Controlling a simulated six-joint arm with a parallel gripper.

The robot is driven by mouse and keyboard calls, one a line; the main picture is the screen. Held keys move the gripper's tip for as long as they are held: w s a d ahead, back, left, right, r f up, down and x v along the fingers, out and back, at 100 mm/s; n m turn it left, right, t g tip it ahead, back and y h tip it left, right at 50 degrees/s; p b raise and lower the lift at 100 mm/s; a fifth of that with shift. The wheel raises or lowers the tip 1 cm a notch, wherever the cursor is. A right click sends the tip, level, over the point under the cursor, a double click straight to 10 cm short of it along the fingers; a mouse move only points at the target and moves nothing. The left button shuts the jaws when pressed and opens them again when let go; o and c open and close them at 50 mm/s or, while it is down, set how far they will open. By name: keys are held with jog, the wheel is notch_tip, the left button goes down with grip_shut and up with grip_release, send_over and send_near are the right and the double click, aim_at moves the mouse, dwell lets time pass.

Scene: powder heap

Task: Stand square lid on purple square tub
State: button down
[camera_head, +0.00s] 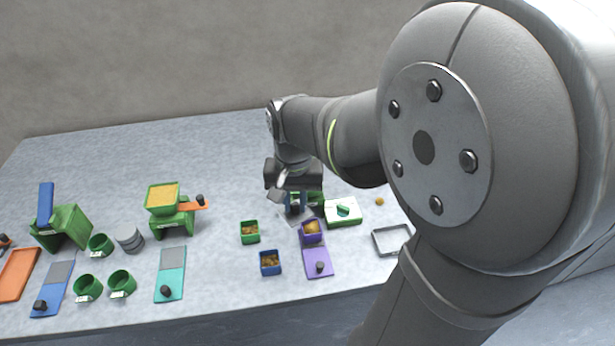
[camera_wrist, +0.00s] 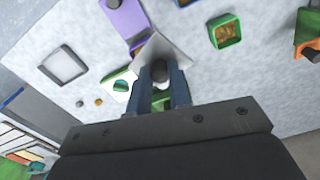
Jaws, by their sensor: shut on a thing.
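The purple square tub (camera_head: 312,238) holds yellow-brown powder and stands on the far end of a purple board (camera_head: 319,264). In the wrist view the purple board (camera_wrist: 124,18) shows at the top left, and the tub is mostly hidden behind the lid. My gripper (camera_head: 294,207) is just behind and left of the tub. It is shut on the dark knob of the pale square lid (camera_wrist: 168,46). The lid looks tilted in the wrist view. In the head view the lid (camera_head: 288,218) is partly hidden by the fingers. The tub's powder is uncovered.
A green tub (camera_head: 250,232) and a blue tub (camera_head: 270,263), both with powder, stand left of the purple tub. A green box with a white top (camera_head: 343,212) is close on the right. A grey square frame (camera_head: 376,245) lies farther right. A green hopper (camera_head: 172,214) stands left.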

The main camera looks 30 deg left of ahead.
aim_at(311, 216)
jog(key=shift+w+d+f+m, duration=0.3)
jog(key=shift+w+f+m, duration=0.4)
jog(key=shift+f, duration=0.35)
jog(key=shift+w+d+f+m, duration=0.3)
jog(key=shift+w+f+m, duration=0.15)
jog(key=shift+f+m, duration=0.5)
jog(key=shift+w+d+f+m, duration=0.3)
jog(key=shift+w+f+m, duration=0.3)
jog(key=shift+f, duration=0.6)
jog(key=shift+f, duration=0.5)
jog(key=c, duration=0.8)
grip_release()
jog(key=shift+c, duration=0.2)
notch_tip(311, 216, up, 7)
